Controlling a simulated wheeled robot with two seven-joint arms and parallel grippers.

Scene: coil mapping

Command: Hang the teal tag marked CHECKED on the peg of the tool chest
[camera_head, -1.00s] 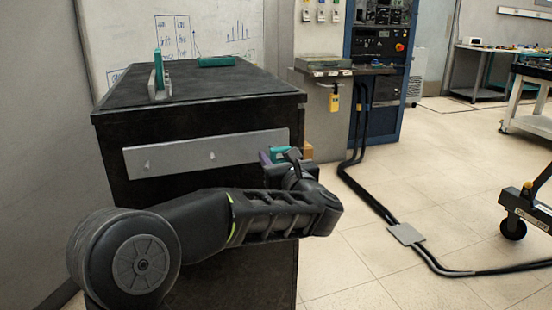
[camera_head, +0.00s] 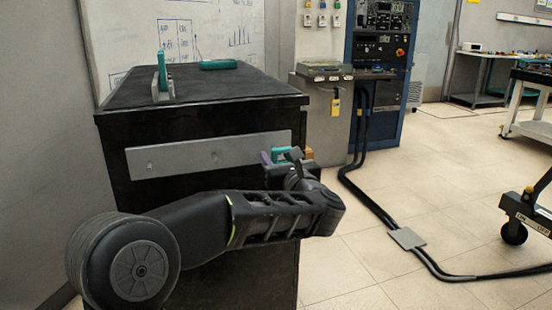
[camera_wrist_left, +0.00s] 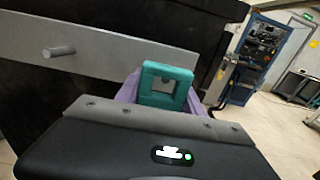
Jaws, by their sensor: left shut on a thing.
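The tool chest (camera_head: 120,145) is black, with a grey strip (camera_head: 180,155) along its upper front. Two short pegs show on it, a left peg (camera_head: 149,165) and a middle peg (camera_head: 211,156). One peg (camera_wrist_left: 60,51) shows at the left in the left wrist view. My left gripper (camera_head: 273,157) is shut on a teal tag (camera_wrist_left: 166,86) with a square hole, held upright between purple fingers near the strip's right end. In the left wrist view, the tag is right of the peg and apart from it. Its marking is not visible. My right gripper is out of view.
On the chest top, a teal piece (camera_head: 161,72) stands in a grey holder (camera_head: 157,94), and another teal piece (camera_head: 218,65) lies behind. A small orange-brown block (camera_head: 309,154) shows beyond my gripper. Cables (camera_head: 375,205) cross the floor at right.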

